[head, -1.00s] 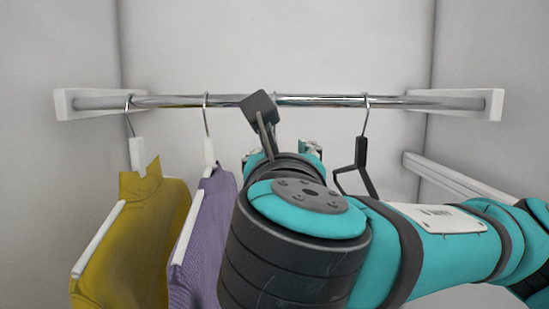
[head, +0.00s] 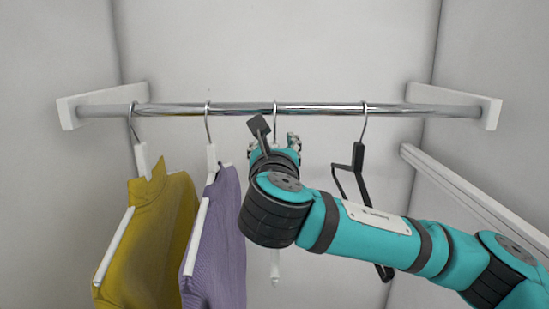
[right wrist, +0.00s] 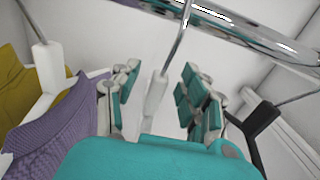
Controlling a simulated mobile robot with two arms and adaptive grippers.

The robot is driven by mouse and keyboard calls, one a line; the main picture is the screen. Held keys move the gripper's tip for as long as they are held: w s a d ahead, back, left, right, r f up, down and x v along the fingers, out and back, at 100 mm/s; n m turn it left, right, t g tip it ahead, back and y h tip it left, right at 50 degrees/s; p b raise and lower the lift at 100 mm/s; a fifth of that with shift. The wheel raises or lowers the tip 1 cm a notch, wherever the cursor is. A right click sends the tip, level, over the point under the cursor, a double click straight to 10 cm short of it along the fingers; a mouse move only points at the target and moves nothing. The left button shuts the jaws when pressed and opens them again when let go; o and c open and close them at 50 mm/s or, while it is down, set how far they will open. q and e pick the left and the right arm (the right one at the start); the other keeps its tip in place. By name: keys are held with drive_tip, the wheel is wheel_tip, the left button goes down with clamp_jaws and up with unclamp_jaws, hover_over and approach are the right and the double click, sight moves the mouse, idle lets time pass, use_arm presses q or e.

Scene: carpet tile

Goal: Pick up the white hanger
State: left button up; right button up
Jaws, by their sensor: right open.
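An empty white hanger (head: 275,266) hangs from the rail by its metal hook; my right arm hides its middle in the head view. In the right wrist view, its white neck (right wrist: 156,97) stands between the fingers of my right gripper (right wrist: 158,82). The fingers are open, one on each side of the neck, with gaps visible. In the head view, my right gripper (head: 274,143) is just below the rail, mostly hidden by its own wrist. My left gripper is out of view.
The metal rail (head: 320,109) spans the closet. To the left hang a yellow garment (head: 150,245) and a purple garment (head: 222,245) on white hangers. A black hanger (head: 357,157) hangs close to the right, partly behind my arm. A white side ledge (head: 460,193) runs along the right wall.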

drive_tip(key=shift+w, duration=1)
drive_tip(key=shift+c, duration=0.2)
clamp_jaws()
